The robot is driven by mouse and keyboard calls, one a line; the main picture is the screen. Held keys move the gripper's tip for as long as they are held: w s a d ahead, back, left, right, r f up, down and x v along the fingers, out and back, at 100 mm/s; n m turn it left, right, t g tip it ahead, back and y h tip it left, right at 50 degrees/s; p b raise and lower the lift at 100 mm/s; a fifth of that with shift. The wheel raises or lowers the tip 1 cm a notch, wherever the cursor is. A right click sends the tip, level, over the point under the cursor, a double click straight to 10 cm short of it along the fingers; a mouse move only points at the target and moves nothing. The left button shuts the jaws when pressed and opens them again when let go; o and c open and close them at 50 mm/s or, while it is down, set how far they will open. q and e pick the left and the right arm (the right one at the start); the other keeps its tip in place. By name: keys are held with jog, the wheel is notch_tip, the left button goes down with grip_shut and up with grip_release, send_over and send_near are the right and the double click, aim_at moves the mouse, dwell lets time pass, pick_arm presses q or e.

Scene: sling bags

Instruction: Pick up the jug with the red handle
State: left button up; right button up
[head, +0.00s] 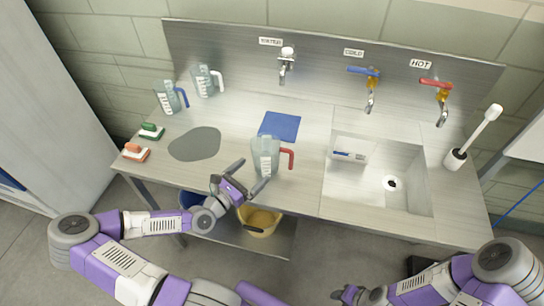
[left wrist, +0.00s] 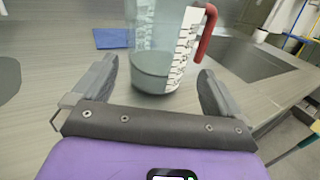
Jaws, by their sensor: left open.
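The jug with the red handle (head: 265,157) stands upright on the metal counter, left of the sink, with its red handle pointing right. In the left wrist view the clear jug (left wrist: 155,55) stands just beyond and partly between the fingers, its red handle at upper right. My left gripper (head: 248,177) is open at the counter's front edge, close in front of the jug. Its spread fingers also show in the left wrist view (left wrist: 165,88), with nothing gripped. My right gripper (head: 350,294) is low at the bottom of the head view, away from the counter; its jaws are too small to judge.
A blue-handled jug (head: 170,98) and a white-handled jug (head: 206,80) stand at back left. Two brushes (head: 150,131) (head: 136,152) lie at the left edge. A blue cloth (head: 280,126) lies behind the jug. The sink (head: 420,190) is to the right; a yellow bucket (head: 260,220) is below.

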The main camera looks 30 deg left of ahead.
aim_at(268, 157)
pick_arm(q)
jog(key=x, duration=0.4)
jog(key=b+x, duration=0.1)
jog(key=x, duration=0.4)
jog(key=shift+a+f+b, duration=0.1)
jog(key=shift+f+b, duration=0.1)
jog(key=shift+b, duration=0.1)
jog(key=c, duration=0.9)
jog(key=shift+r, duration=0.15)
